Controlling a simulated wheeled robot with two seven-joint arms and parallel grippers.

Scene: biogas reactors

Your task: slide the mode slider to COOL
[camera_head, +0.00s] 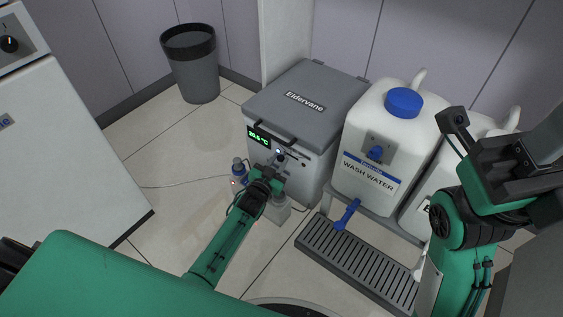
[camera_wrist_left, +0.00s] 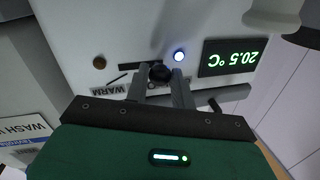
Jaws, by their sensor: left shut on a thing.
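The grey-lidded Eldervane box (camera_head: 306,100) stands on the floor, with its control panel facing my left arm. My left gripper (camera_head: 277,162) is at this panel. In the left wrist view, where the panel appears upside down, its two fingers (camera_wrist_left: 160,82) are shut on the dark round slider knob (camera_wrist_left: 160,73). A dark slot (camera_wrist_left: 118,77) runs left of the knob, beside the WARM label (camera_wrist_left: 109,90). No COOL label can be read. A lit white-blue lamp (camera_wrist_left: 179,56) and a green display (camera_wrist_left: 228,57) reading 20.5 °C are beside the knob. My right gripper's fingers cannot be made out.
A dark bar handle (camera_head: 273,131) juts out above the panel. Small bottles (camera_head: 239,170) stand near my left forearm. The WASH WATER canister (camera_head: 383,150) with a blue tap (camera_head: 347,214) stands right of the box, above a grey grating (camera_head: 355,262). A bin (camera_head: 192,65) stands behind.

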